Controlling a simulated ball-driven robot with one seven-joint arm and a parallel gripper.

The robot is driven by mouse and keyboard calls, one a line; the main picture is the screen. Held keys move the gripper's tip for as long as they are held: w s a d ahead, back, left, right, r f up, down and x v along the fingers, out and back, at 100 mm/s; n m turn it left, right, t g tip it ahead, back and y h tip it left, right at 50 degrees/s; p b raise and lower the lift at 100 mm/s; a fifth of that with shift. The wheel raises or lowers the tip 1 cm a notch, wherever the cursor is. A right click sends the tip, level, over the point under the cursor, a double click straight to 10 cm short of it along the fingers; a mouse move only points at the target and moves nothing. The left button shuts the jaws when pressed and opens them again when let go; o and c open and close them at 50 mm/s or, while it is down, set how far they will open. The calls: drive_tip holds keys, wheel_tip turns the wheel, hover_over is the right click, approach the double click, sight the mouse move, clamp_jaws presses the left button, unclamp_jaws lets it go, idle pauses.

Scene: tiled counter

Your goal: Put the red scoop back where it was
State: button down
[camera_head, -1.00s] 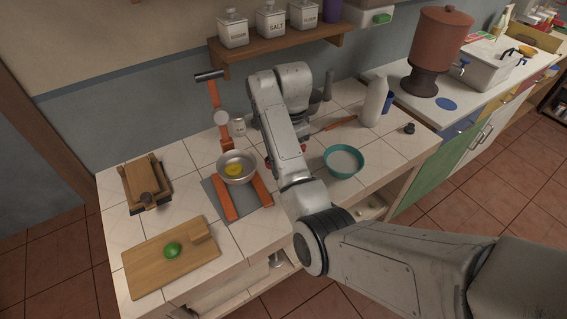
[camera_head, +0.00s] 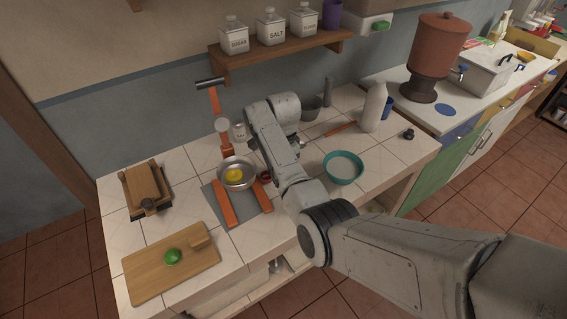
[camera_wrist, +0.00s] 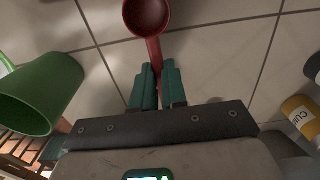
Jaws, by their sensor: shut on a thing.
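The red scoop (camera_wrist: 148,14) shows in the wrist view with its round bowl at the top edge and its handle running down between my fingers. My gripper (camera_wrist: 156,72) has teal fingers shut on that handle. The scoop appears over the white tiles, but I cannot tell whether it touches them.
An orange stand (camera_head: 233,214) with a metal bowl (camera_head: 249,183) is left of my arm. A teal bowl (camera_head: 343,178) is to its right. A green cup (camera_wrist: 30,105) and a yellow-labelled jar (camera_wrist: 302,112) flank my gripper. A shelf (camera_head: 283,53) hangs behind.

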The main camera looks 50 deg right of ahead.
drive_tip(key=shift+f, duration=0.15)
drive_tip(key=c, duration=1.2)
unclamp_jaws()
drive_tip(key=shift+o, duration=0.2)
wheel_tip(320, 180, up, 12)
drive_tip(key=shift+r, duration=0.25)
